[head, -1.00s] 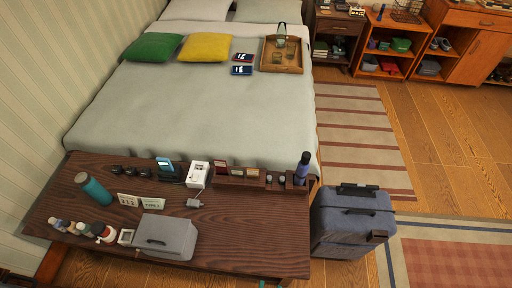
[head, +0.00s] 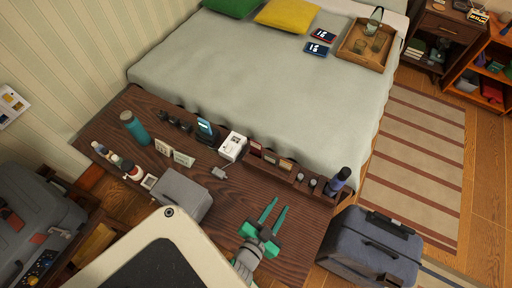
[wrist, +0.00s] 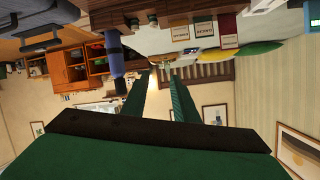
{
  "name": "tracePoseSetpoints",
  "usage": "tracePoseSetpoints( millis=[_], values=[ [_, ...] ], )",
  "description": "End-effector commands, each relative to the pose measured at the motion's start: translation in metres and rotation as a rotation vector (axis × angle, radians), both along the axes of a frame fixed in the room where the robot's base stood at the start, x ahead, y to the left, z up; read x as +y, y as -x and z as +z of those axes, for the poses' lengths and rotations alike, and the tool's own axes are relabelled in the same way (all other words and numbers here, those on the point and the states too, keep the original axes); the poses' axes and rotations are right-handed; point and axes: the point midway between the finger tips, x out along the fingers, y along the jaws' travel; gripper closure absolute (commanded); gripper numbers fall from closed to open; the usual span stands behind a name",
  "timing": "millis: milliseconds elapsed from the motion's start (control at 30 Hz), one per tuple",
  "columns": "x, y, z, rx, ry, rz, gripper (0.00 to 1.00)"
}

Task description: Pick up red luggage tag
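Several small cards or tags stand in a row in a dark wooden organizer (head: 302,185) at the bench's back edge. The leftmost, a reddish tag (head: 254,148), looks like the red luggage tag, but it is too small to be sure. In the upside-down wrist view a red tag (wrist: 228,30) hangs at the right end of the row. My gripper (head: 279,204) has green fingers, is open and empty, and is over the right part of the bench, in front of the organizer. The fingers show apart in the wrist view (wrist: 158,74).
The dark wooden bench (head: 290,245) also holds a white box (head: 232,146), a grey case (head: 183,192), a teal bottle (head: 134,127) and a purple bottle (head: 338,181). A blue-grey suitcase (head: 368,245) stands at its right end. The bed (head: 270,90) is behind.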

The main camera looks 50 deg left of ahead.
Motion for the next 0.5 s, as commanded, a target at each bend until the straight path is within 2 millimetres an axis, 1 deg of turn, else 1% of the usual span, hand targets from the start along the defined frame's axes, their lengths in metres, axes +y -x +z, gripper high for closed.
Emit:
tracePoseSetpoints(
  millis=[33, 167, 200, 267, 300, 333, 500],
  values=[
    [0.023, -0.016, -0.002, 0.002, -0.022, 0.042, 0.73],
    [0.083, -0.042, -0.009, 0.031, -0.061, 0.165, 0.73],
    [0.101, -0.048, -0.010, 0.039, -0.070, 0.208, 0.73],
    [0.129, -0.058, -0.010, 0.050, -0.079, 0.272, 0.73],
    [0.148, -0.063, -0.009, 0.056, -0.081, 0.317, 0.73],
    [0.161, -0.066, -0.009, 0.061, -0.080, 0.352, 0.73],
    [0.233, -0.080, -0.002, 0.083, -0.058, 0.553, 0.73]
  ],
)
